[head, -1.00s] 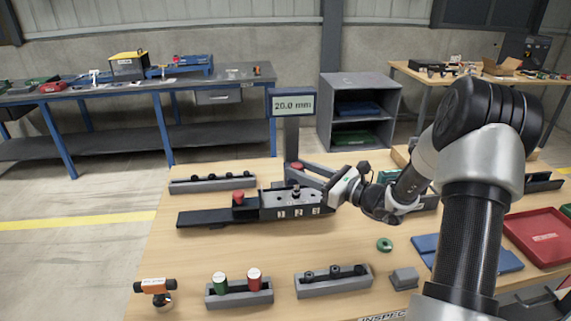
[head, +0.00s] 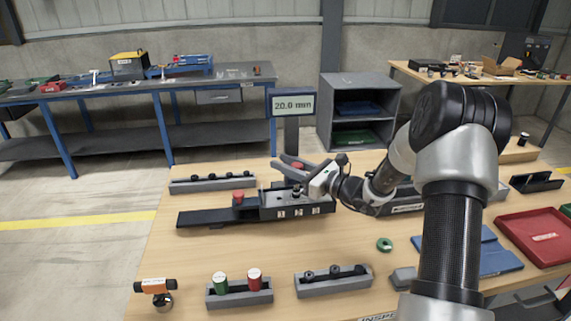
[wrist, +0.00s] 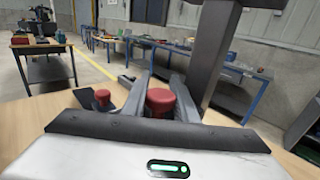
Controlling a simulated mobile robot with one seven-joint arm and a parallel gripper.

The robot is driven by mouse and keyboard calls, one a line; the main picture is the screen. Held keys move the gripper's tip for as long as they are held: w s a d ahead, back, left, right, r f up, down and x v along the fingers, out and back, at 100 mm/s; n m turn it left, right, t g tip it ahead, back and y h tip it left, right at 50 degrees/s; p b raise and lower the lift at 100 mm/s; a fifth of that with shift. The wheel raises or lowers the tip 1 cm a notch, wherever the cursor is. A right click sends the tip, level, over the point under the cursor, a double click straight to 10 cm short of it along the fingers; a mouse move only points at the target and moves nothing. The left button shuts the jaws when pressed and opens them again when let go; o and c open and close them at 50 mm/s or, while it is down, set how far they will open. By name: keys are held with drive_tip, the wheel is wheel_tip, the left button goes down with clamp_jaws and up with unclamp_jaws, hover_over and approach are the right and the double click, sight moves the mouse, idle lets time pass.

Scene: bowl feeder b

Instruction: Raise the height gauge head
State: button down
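The height gauge stands at the back of the wooden table. Its dark column carries a display (head: 293,104) that reads 20.0 mm. A red knob (head: 298,165) shows low by the column, in front of it. My gripper (head: 277,162) is at this knob, reaching in from the right. In the wrist view the red knob (wrist: 160,102) sits between my two spread fingers (wrist: 161,76), one on each side. I see no clear grip on it. The gauge head itself is mostly hidden behind my fingers and the fixture.
A dark fixture (head: 215,217) with a smaller red knob (head: 238,196) lies just in front of the gauge. Grey holders (head: 213,184) stand at the left and front. A green ring (head: 384,244) lies right of centre.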

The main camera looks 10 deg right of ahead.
drive_tip(key=shift+r+p, duration=1.15)
drive_tip(key=shift+r, duration=1.2)
drive_tip(key=c, duration=1.7)
unclamp_jaws()
drive_tip(key=shift+f, duration=0.1)
drive_tip(key=shift+s+d, duration=0.15)
drive_tip(key=shift+d, duration=0.05)
drive_tip(key=v, duration=1.7)
drive_tip(key=shift+b, duration=0.3)
drive_tip(key=shift+a, duration=0.1)
